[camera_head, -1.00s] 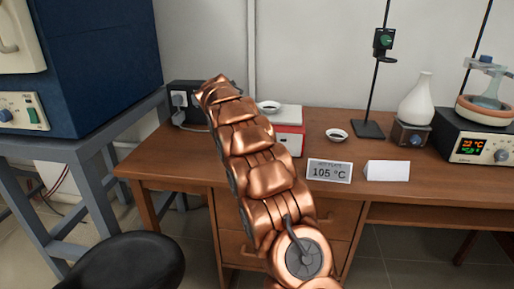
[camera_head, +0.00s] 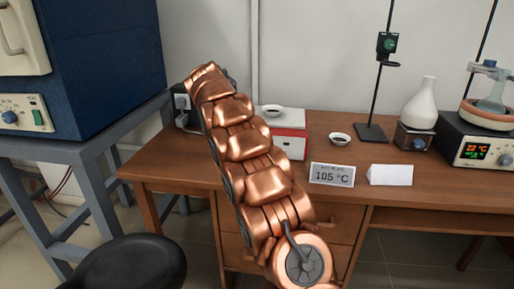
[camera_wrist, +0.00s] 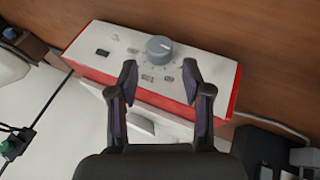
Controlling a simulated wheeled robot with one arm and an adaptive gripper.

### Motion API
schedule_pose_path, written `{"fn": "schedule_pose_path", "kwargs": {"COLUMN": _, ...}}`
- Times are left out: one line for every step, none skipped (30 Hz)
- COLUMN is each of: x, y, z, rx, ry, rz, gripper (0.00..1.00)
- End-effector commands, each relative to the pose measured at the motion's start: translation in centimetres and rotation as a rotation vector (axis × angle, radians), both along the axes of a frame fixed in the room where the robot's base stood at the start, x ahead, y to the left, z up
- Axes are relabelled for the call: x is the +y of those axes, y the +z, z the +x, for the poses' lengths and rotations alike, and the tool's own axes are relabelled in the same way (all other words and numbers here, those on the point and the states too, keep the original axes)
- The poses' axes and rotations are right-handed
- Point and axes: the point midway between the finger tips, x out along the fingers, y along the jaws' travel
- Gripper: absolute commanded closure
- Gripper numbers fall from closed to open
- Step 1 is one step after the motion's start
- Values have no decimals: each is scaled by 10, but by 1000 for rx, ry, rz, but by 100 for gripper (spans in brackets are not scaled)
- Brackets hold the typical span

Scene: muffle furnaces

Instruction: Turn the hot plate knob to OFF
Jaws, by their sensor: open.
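The hot plate (camera_head: 291,143) is a white box with a red lower part on the wooden desk, partly hidden behind my arm in the head view. In the wrist view the hot plate (camera_wrist: 105,66) shows its white panel with a round grey knob (camera_wrist: 158,48) and small printed marks. My gripper (camera_wrist: 159,78) is open, its two dark fingers spread apart and empty. The knob lies just beyond the fingertips, about midway between them in the picture; no contact shows. My arm hides the gripper in the head view.
A dish (camera_head: 272,110) sits on the hot plate; another dish (camera_head: 340,139) is beside it. A card reading 105 °C (camera_head: 332,174) and a blank card (camera_head: 390,175) stand in front. A stand (camera_head: 370,132) and flask (camera_head: 420,106) are right. A black stool (camera_head: 125,263) is front left.

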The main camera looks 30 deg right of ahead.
Motion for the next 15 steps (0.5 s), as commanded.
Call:
{"fn": "schedule_pose_path", "kwargs": {"x": 6, "y": 8, "z": 0, "rx": -1, "ry": 2, "rz": 0, "gripper": 51}}
{"fn": "schedule_pose_path", "kwargs": {"x": 8, "y": 12, "z": 0, "rx": -1, "ry": 1, "rz": 0, "gripper": 51}}
{"fn": "schedule_pose_path", "kwargs": {"x": 11, "y": 17, "z": 1, "rx": -3, "ry": 2, "rz": -1, "gripper": 51}}
{"fn": "schedule_pose_path", "kwargs": {"x": 14, "y": 21, "z": 1, "rx": -4, "ry": 2, "rz": -1, "gripper": 51}}
{"fn": "schedule_pose_path", "kwargs": {"x": 16, "y": 24, "z": 0, "rx": -4, "ry": 2, "rz": -1, "gripper": 51}}
{"fn": "schedule_pose_path", "kwargs": {"x": 19, "y": 28, "z": 0, "rx": -1, "ry": 2, "rz": 0, "gripper": 51}}
{"fn": "schedule_pose_path", "kwargs": {"x": 20, "y": 30, "z": -1, "rx": 1, "ry": 1, "rz": 0, "gripper": 51}}
{"fn": "schedule_pose_path", "kwargs": {"x": 22, "y": 32, "z": -1, "rx": 2, "ry": 0, "rz": 0, "gripper": 51}}
{"fn": "schedule_pose_path", "kwargs": {"x": 23, "y": 35, "z": -1, "rx": 0, "ry": 1, "rz": -1, "gripper": 51}}
{"fn": "schedule_pose_path", "kwargs": {"x": 25, "y": 38, "z": 0, "rx": -2, "ry": 2, "rz": -2, "gripper": 51}}
{"fn": "schedule_pose_path", "kwargs": {"x": 26, "y": 39, "z": 0, "rx": -2, "ry": 2, "rz": -1, "gripper": 51}}
{"fn": "schedule_pose_path", "kwargs": {"x": 27, "y": 41, "z": -1, "rx": -2, "ry": 2, "rz": -1, "gripper": 51}}
{"fn": "schedule_pose_path", "kwargs": {"x": 28, "y": 43, "z": -1, "rx": -2, "ry": 2, "rz": -2, "gripper": 51}}
{"fn": "schedule_pose_path", "kwargs": {"x": 28, "y": 44, "z": -1, "rx": -1, "ry": 2, "rz": -1, "gripper": 51}}
{"fn": "schedule_pose_path", "kwargs": {"x": 29, "y": 44, "z": -2, "rx": 1, "ry": 0, "rz": -1, "gripper": 51}}
